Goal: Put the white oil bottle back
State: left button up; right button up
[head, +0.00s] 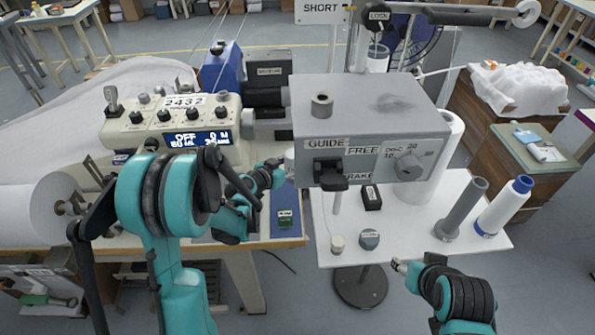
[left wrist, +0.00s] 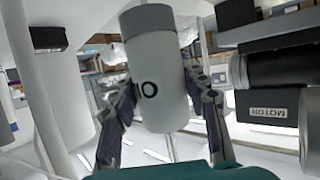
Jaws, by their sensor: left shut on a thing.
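The white oil bottle (left wrist: 157,75) fills the middle of the left wrist view. It has a grey top and dark lettering on its side. My left gripper (left wrist: 163,115) is shut on it, one finger on each side of its body. In the head view my left gripper (head: 280,172) is beside the grey machine head, above the table's right end. A small pale part of the bottle (head: 290,159) shows there; the rest is hidden. My right gripper (head: 399,265) is low at the right, in front of the white shelf's front edge, and its fingers are too small to read.
A blue strip (head: 286,198) with a small green item lies on the table's right end. The white shelf (head: 410,225) holds a dark block, small round parts, a grey tube (head: 465,208) and a white cone (head: 503,207). The grey machine head (head: 365,125) stands above it.

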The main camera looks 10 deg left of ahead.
pick_arm(q)
jog(key=w+a+f+b, duration=0.1)
jog(key=f, duration=0.1)
jog(key=w+a+f+b, duration=0.1)
jog(key=w+a+f, duration=0.1)
jog(key=w+a+f+b, duration=0.1)
jog(key=f, duration=0.1)
jog(key=shift+w+a+f, duration=0.25)
jog(key=shift+a+f, duration=0.05)
jog(key=shift+a, duration=0.05)
jog(key=shift+f+b, duration=0.4)
jog(key=shift+f, duration=0.05)
jog(key=shift+s, duration=0.1)
jog(key=shift+f, duration=0.15)
jog(key=o, duration=0.8)
